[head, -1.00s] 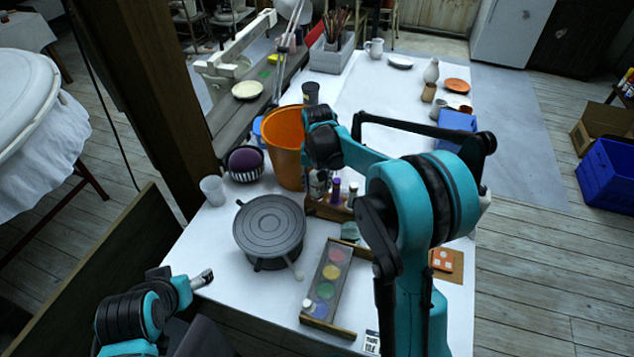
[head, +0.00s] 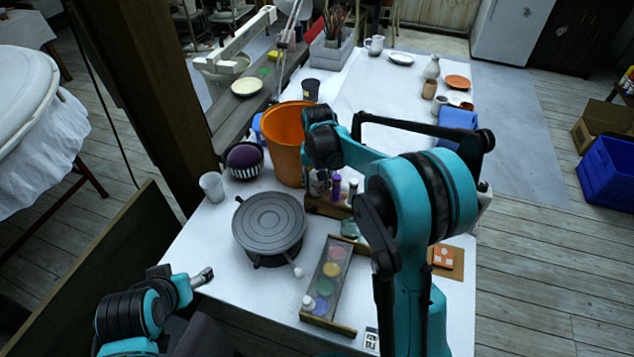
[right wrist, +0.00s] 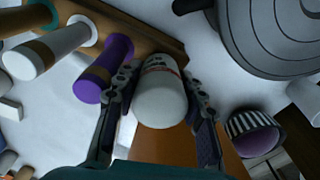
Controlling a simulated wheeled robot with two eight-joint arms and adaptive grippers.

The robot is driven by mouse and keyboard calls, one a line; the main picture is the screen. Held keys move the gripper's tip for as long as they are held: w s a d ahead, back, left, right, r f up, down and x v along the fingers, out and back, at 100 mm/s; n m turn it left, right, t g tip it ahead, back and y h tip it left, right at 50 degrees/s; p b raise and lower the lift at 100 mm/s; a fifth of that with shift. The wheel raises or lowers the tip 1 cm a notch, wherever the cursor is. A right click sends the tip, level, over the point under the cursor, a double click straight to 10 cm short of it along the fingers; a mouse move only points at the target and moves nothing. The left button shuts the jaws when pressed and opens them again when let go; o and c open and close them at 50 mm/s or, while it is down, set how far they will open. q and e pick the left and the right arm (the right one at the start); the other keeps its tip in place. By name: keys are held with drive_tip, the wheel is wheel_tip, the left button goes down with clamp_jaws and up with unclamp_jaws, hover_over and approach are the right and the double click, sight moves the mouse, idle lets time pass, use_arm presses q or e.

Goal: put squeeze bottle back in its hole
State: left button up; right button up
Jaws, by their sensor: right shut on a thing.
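My right gripper (right wrist: 160,82) is shut on a white squeeze bottle (right wrist: 160,102) with red print, one finger on each side. The bottle's far end meets the edge of the wooden rack (right wrist: 128,38) in the right wrist view; I cannot tell whether it sits in a hole. A purple bottle (right wrist: 103,70) and a white bottle with a tan band (right wrist: 48,52) stand in the rack beside it. In the head view the rack (head: 325,207) is partly hidden by my right arm. My left gripper (head: 203,277) is off the table's front left corner, its jaw gap unclear.
An orange bucket (head: 287,140) stands just behind the rack. A grey turntable (head: 268,225) is to the left, near a striped bowl with a purple ball (head: 244,158). A paint tray (head: 328,285) lies in front. The table's far middle is clear.

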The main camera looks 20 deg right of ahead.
drive_tip(key=shift+f, duration=0.15)
drive_tip(key=o, duration=0.7)
drive_tip(key=shift+o, duration=0.2)
drive_tip(key=r, duration=0.8)
drive_tip(key=s+r, duration=0.1)
drive_tip(key=r, duration=0.3)
drive_tip(key=shift+s+r, duration=0.15)
drive_tip(key=shift+s, duration=0.1)
drive_tip(key=s+r+n+t, duration=0.2)
drive_tip(key=s+t, duration=0.1)
drive_tip(key=s, duration=1)
drive_tip(key=s+f+n+t, duration=0.1)
drive_tip(key=s+f+t, duration=0.2)
drive_tip(key=s, duration=0.7)
wheel_tip(320, 180, down, 2)
drive_tip(key=shift+s+d+f+n, duration=0.2)
drive_tip(key=shift+s+f+n, duration=0.05)
drive_tip(key=shift+s+n, duration=0.15)
